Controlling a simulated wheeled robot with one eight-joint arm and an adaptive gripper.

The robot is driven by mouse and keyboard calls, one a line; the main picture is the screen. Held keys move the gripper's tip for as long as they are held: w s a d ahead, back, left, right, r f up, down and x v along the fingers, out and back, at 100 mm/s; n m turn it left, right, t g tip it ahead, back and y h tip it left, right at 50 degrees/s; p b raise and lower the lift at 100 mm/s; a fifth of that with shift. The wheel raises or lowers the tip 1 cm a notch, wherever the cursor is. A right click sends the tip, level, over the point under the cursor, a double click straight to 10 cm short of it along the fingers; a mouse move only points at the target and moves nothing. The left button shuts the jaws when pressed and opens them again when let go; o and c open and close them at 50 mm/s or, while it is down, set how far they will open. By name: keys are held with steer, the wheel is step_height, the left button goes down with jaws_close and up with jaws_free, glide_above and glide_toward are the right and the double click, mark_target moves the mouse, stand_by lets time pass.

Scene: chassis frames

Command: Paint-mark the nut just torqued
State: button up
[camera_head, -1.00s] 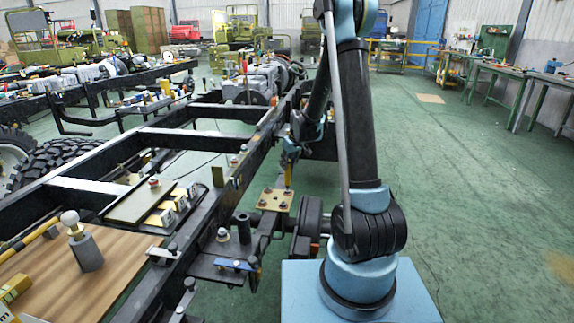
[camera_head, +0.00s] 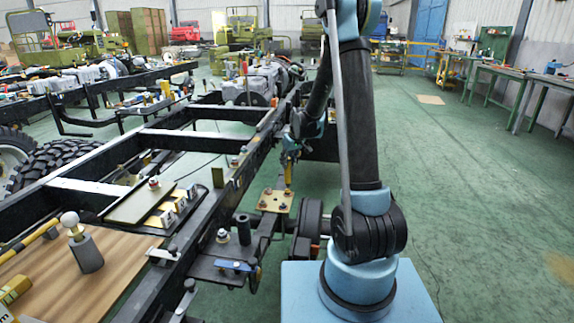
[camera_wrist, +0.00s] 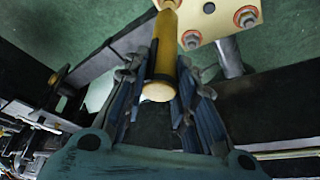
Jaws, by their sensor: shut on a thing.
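My gripper (camera_head: 290,156) is shut on a yellow paint marker (camera_wrist: 164,55), which also shows in the head view (camera_head: 288,173). In the wrist view the marker lies between the fingers and its far end points toward a tan plate (camera_wrist: 215,18). That plate (camera_head: 267,204) carries several nuts with reddish-orange around them. One nut (camera_wrist: 191,39) is right of the marker, another (camera_wrist: 246,17) sits at the plate's right corner. The marker is over the plate's far right part; I cannot tell whether its tip touches a nut.
The black chassis frame (camera_head: 200,236) runs along the left of my arm. A wooden board (camera_head: 120,262) with a grey post (camera_head: 87,252) lies at front left. A blue-handled tool (camera_head: 234,265) lies on a nearer bracket.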

steer(key=shift+r, duration=0.2)
steer(key=shift+r, duration=2.5)
